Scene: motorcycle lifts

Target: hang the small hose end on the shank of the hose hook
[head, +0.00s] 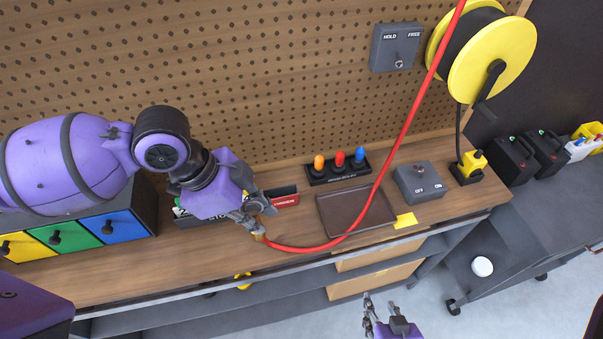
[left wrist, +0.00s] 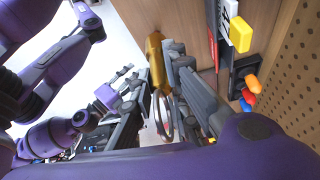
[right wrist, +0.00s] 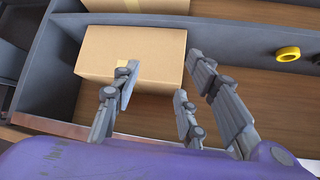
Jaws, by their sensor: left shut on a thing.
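The red hose (head: 401,145) runs down from the top of the head view and curves over the bench to my left gripper (head: 254,217). The gripper is shut on the small hose end (head: 259,236), a brass fitting, just above the front of the bench. In the left wrist view the brass hose end (left wrist: 155,55) shows between the fingers, with a pale ring-like part below it. My right gripper (head: 384,312) is open and empty in front of the bench; its spread fingers show in the right wrist view (right wrist: 155,95). I cannot make out the hose hook in any view.
A brown tray (head: 327,214) lies under the hose's curve, beside an OFF/ON box (head: 420,183). A stand with coloured knobs (head: 338,170) is behind. Drawers (head: 88,232) stand at the left. A cardboard box (right wrist: 135,50) is on the lower shelf. The bench front left is clear.

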